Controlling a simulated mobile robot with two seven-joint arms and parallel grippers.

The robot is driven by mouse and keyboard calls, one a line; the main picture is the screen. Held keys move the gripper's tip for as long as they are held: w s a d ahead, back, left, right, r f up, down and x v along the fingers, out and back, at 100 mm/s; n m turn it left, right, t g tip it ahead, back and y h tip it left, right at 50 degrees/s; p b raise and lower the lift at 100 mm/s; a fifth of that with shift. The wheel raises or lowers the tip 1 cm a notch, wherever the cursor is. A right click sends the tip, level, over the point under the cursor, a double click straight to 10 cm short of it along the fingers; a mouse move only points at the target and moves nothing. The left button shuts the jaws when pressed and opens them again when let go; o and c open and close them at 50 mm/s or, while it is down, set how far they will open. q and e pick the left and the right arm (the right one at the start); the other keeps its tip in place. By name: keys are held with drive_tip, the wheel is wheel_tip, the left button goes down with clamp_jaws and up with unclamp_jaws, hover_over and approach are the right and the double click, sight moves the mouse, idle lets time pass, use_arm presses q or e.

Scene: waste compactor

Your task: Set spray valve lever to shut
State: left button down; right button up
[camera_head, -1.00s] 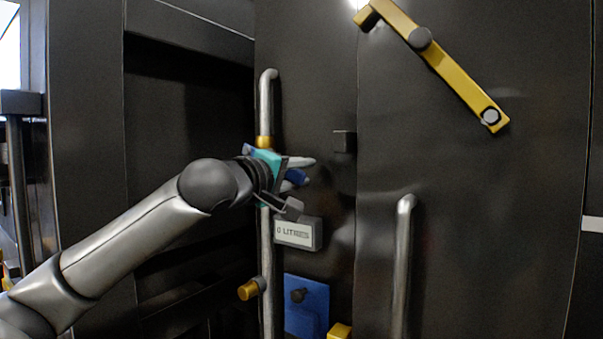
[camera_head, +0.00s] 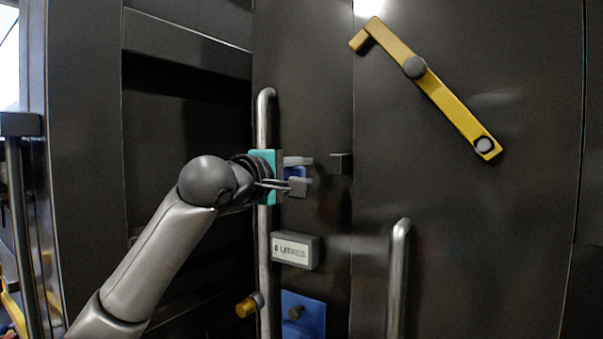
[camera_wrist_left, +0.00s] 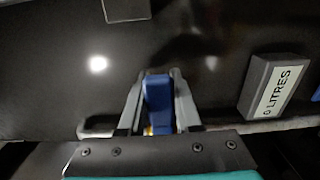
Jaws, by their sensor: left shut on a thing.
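The spray valve lever is the blue piece (camera_head: 297,173) beside the upright metal pipe (camera_head: 264,118). In the left wrist view the blue lever (camera_wrist_left: 158,98) stands between the two grey fingers, and a little yellow shows at its base. My left gripper (camera_head: 299,174) reaches in from the left across the pipe and is shut on the lever. The teal part of my gripper hides the middle of the pipe and the valve body. My right gripper is not in view.
A grey box reading "0 LITRES" (camera_head: 295,250) is below the gripper. A small dark block (camera_head: 340,164) sticks out to its right. A yellow bar (camera_head: 440,98) is mounted at upper right, above a metal handle (camera_head: 398,275). A yellow-tipped knob (camera_head: 247,306) and blue plate (camera_head: 304,315) are lower down.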

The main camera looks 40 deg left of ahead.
use_arm(q)
drive_tip(key=shift+r, duration=0.15)
drive_tip(key=c, duration=0.6)
unclamp_jaws()
drive_tip(key=shift+s+b, duration=0.35)
drive_tip(key=shift+s, duration=0.1)
drive_tip(key=s+d+b, duration=0.1)
drive_tip(key=s+b, duration=0.4)
drive_tip(key=s, duration=0.9)
drive_tip(key=shift+s+d, duration=0.15)
drive_tip(key=shift+d, duration=0.15)
